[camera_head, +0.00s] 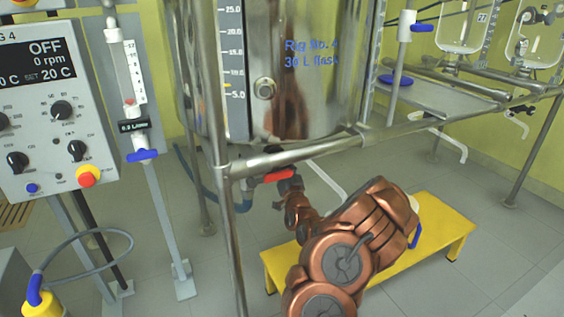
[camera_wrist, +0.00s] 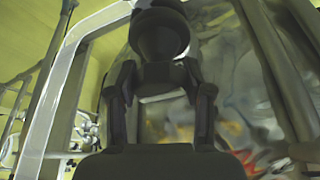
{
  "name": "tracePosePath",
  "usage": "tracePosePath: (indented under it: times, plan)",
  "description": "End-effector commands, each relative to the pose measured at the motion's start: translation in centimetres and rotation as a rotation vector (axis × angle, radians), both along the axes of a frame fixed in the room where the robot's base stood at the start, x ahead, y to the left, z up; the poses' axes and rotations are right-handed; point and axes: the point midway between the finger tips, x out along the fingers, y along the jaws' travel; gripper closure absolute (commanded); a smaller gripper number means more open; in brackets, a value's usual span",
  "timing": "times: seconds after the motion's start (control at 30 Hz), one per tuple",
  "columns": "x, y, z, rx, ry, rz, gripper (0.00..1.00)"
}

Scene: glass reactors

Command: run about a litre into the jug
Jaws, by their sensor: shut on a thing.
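A steel vessel (camera_head: 290,55) marked "Rig No. 4" and "30 L" stands in a tube frame. A valve with a red handle (camera_head: 275,176) sits below it, behind the front rail. My gripper (camera_head: 287,183) is at this valve, shut on its handle; the exact contact is small and partly hidden. In the wrist view my gripper (camera_wrist: 162,75) has its dark fingers up against a dark round part, and no red handle shows clearly. On the yellow stool (camera_head: 448,240), a white thing with a blue strip (camera_head: 415,236), perhaps the jug, is mostly hidden behind my copper arm.
A control box (camera_head: 55,105) at left reads OFF and 0 rpm. A flow meter (camera_head: 133,85) with a blue tap (camera_head: 143,155) stands beside it. The frame's front rail (camera_head: 310,148) and upright (camera_head: 232,235) are close to my arm. Grey floor is open at lower right.

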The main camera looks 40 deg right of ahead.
Motion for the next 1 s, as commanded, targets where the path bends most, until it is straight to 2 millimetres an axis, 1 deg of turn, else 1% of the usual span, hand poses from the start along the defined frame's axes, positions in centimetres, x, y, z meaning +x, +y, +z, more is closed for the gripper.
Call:
tracePosePath:
  times: [0.43, 0.47, 0.5, 0.7, 1.0]
  plan:
    - [0.03, 0.02, 0.16, 0.010, -0.007, 0.000, 0.84]
    - [0.03, 0.02, 0.16, 0.010, -0.007, 0.000, 0.49]
    - [0.03, 0.03, 0.17, 0.010, -0.007, 0.000, 0.44]
    - [-0.01, -0.02, 0.09, 0.012, -0.006, -0.001, 0.24]
    - [-0.06, -0.03, 0.04, 0.012, -0.005, -0.001, 0.24]
